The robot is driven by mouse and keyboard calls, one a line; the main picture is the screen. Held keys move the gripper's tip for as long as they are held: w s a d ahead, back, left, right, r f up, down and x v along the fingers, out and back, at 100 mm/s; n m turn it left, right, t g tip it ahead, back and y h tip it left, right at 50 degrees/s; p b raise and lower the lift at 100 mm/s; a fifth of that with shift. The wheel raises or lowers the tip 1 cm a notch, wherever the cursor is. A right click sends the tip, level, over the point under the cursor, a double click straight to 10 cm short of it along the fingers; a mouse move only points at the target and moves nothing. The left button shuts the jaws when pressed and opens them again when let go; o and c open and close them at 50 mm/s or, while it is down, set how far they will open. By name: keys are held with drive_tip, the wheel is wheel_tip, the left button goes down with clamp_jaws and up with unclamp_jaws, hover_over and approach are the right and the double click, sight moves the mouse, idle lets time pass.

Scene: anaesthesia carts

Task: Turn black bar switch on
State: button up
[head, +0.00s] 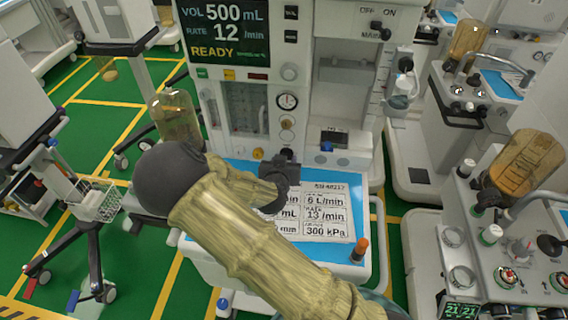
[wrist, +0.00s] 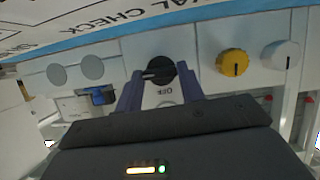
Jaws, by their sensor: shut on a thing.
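The black bar switch (wrist: 158,70) is a round black knob with a raised bar across it, on a white panel in the wrist view. The bar lies nearly level in the picture, and an upside-down OFF label sits just below it. My gripper (wrist: 160,82) is shut on the switch, with one finger at each side of the knob. In the head view my gripper (head: 286,160) is at the lower front panel of the middle machine, and my arm and gripper mostly hide the switch there.
A yellow knob (wrist: 232,62) and a white knob (wrist: 280,55) sit to the right of the switch in the wrist view. A blue part (wrist: 98,95) is to the left. A printed card (head: 325,212) lies on the blue worktop below my gripper. Other carts stand at both sides.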

drive_tip(key=shift+m, duration=0.3)
drive_tip(key=shift+c, duration=0.2)
drive_tip(key=o, duration=1)
drive_tip(key=p+v, duration=0.1)
drive_tip(key=v, duration=1.1)
drive_tip(key=shift+r+p, duration=0.3)
drive_tip(key=shift+p, duration=0.05)
drive_tip(key=shift+s+r+p, duration=0.1)
drive_tip(key=shift+p, duration=0.35)
